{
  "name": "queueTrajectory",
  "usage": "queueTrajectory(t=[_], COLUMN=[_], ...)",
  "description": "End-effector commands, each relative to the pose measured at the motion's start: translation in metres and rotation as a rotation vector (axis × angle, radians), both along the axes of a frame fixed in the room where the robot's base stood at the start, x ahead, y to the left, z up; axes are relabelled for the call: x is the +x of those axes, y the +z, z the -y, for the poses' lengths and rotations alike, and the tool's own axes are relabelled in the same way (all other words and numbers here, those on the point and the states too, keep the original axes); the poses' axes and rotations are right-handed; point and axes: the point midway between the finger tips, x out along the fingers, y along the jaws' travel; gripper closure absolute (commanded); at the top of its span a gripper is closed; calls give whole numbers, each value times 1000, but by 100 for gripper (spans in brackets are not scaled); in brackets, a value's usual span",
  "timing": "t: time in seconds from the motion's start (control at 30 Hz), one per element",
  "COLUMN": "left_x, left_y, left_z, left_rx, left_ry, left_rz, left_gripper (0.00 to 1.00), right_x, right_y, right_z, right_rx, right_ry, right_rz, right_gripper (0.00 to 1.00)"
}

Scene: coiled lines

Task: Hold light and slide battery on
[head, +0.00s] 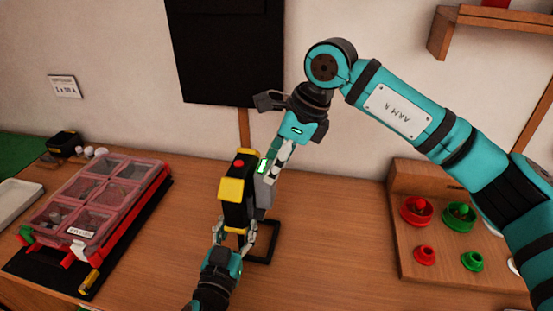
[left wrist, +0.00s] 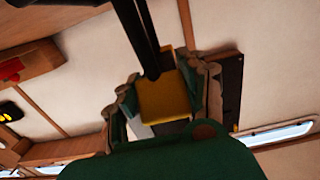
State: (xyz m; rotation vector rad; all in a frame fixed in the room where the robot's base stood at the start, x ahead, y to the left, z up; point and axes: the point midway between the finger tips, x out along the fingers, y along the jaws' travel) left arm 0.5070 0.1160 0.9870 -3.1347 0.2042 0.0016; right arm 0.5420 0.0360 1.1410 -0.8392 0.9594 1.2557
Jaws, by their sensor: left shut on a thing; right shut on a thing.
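The light (head: 237,192), a yellow and black body with a red button on top, stands upright above the table. My left gripper (head: 233,236) is shut on its lower part from the near side. The left wrist view shows its yellow face (left wrist: 165,98) between the fingers. The battery (head: 265,188), a grey block with a lit green mark, is right beside the light on its right side. My right gripper (head: 277,165) is shut on the battery from above. I cannot tell whether battery and light touch or are engaged; the sides facing each other are hidden.
A red case with clear lids (head: 90,200) sits on a black mat (head: 30,264) at left. A wooden board (head: 400,178) with red and green round pieces stands at right. The table between is clear.

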Motion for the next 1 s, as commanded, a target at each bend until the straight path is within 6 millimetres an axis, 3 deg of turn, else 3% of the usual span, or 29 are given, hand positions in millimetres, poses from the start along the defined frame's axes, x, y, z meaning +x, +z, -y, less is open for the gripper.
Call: queueTrajectory(t=[0.83,0.87,1.0], left_x=[0,0,0], left_y=[-1,-1,-1], left_z=[0,0,0], left_rx=[0,0,0], left_ry=[0,0,0], left_rz=[-2,-2,-2], left_gripper=[100,100,100], right_x=[0,0,0], right_y=[-15,-15,-15], right_z=[0,0,0], right_rx=[2,2,2], right_ry=[0,0,0], right_rz=[1,1,1], right_gripper=[100,48,29])
